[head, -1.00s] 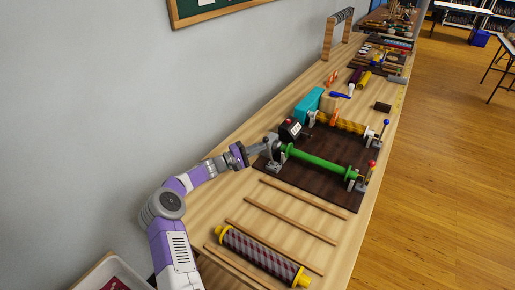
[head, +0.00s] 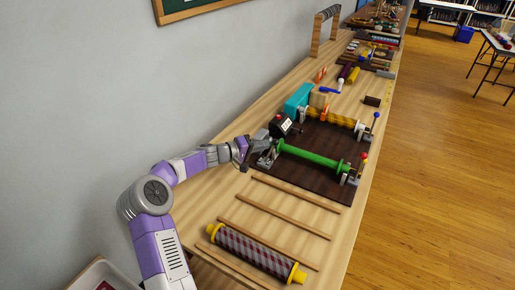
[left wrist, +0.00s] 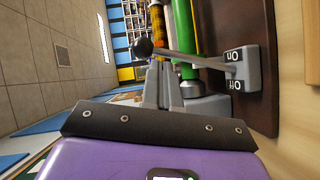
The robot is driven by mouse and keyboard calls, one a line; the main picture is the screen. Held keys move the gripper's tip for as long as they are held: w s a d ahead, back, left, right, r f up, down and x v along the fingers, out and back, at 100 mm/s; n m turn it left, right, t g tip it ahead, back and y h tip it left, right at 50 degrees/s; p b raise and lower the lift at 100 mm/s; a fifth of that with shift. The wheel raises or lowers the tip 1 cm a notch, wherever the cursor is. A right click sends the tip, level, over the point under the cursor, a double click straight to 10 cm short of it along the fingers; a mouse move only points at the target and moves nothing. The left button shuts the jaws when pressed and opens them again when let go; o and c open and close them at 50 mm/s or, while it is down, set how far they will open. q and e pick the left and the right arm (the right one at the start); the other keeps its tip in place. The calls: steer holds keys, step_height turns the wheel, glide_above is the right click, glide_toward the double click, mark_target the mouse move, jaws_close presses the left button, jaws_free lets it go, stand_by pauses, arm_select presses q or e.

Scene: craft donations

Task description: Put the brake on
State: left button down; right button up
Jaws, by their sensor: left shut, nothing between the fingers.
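A brake lever with a black ball knob (left wrist: 142,47) shows in the left wrist view. Its grey arm runs right to a grey bracket (left wrist: 236,69) with labels reading "On" and "Off". The arm meets the bracket nearer the "On" label. My left gripper (left wrist: 160,66) is shut and empty, its fingertips close to the lever near the knob; I cannot tell if they touch. In the head view my left gripper (head: 264,150) is at the left end of a green roller (head: 312,155) on a dark board (head: 318,183) and hides much of the lever. My right gripper is not in view.
A red-knobbed lever (head: 363,157) and a blue-knobbed lever (head: 375,118) stand at the board's right edge. A yellow roller (head: 330,117), a black box (head: 281,125) and a teal block (head: 299,100) lie beyond. Wooden slats and a patterned roller (head: 254,250) lie nearer. A wall borders the left.

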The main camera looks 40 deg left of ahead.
arm_select(q)
steer(key=shift+d+m+b, duration=0.3)
steer(key=shift+d+b, duration=0.15)
steer(key=shift+d, duration=0.05)
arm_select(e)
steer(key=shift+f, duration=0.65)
